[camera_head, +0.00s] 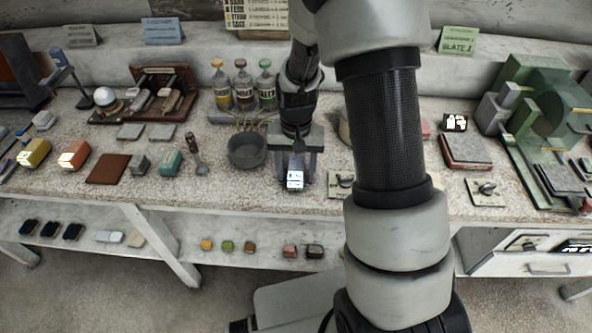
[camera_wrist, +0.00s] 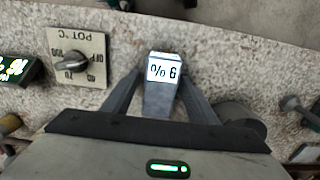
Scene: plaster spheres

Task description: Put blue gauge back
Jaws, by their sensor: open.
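A small gauge (camera_wrist: 162,97) with a blue-grey body and a lit white display reading "% 6" stands between the fingers of my gripper (camera_wrist: 160,82) in the wrist view. In the head view the same gauge (camera_head: 295,179) shows its lit face near the front edge of the bench. My gripper (camera_head: 297,163) is open and points down around it. I cannot tell whether either finger touches it. A yellow gauge-like block (camera_head: 33,154) and an orange one (camera_head: 75,155) with lit faces stand at the left.
A grey pot (camera_head: 246,151) stands just left of my gripper. A dial plate (camera_head: 341,184) marked "POT °C" lies to the right, also seen in the wrist view (camera_wrist: 78,57). A brown mat (camera_head: 108,169), a teal block (camera_head: 169,163) and bottles (camera_head: 242,88) share the bench.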

